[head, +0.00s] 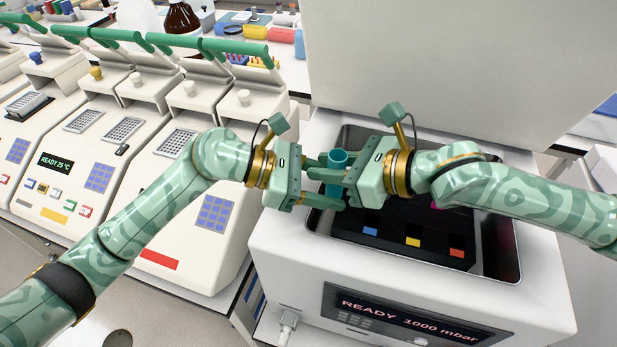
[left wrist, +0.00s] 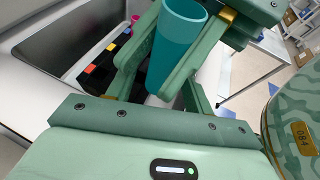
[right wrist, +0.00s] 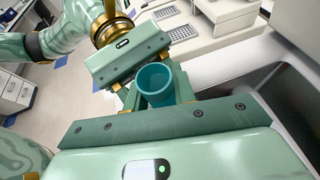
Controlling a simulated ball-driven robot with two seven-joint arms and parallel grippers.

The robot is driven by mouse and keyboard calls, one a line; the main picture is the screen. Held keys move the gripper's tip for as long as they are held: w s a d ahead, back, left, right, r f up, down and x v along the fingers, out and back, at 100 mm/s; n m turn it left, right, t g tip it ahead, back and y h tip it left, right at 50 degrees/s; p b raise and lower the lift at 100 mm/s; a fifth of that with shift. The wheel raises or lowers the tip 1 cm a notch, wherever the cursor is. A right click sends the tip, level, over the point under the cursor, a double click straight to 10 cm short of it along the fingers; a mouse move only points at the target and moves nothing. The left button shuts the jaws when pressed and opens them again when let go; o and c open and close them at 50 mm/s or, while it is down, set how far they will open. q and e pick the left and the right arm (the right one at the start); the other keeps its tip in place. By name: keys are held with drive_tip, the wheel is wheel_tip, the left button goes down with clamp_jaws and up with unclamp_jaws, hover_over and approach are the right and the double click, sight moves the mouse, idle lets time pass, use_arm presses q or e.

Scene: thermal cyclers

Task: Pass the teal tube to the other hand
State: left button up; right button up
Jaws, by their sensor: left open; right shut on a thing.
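The teal tube (head: 337,160) is upright, open end up, between my two facing grippers above the front-left part of the white machine's basin. My right gripper (head: 326,172) is shut on the teal tube; the tube also shows in the right wrist view (right wrist: 155,82). My left gripper (head: 334,186) is open, with its fingers reaching toward the right gripper on either side of the tube. In the left wrist view the tube (left wrist: 178,42) stands between the left fingers. The tube's lower part is hidden by fingers in the head view.
The white machine (head: 285,265) has a sunken metal basin (head: 503,258) holding a black block (head: 385,248) with coloured squares. Its display (head: 400,315) reads READY 1000 mbar. Several thermal cyclers (head: 195,245) with green handles stand at left. Bottles and racks stand behind.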

use_arm(q)
drive_tip(key=shift+d, duration=0.1)
drive_tip(key=c, duration=1)
use_arm(e)
drive_tip(key=o, duration=1)
drive_tip(key=shift+o, duration=0.2)
drive_tip(key=shift+s, duration=0.1)
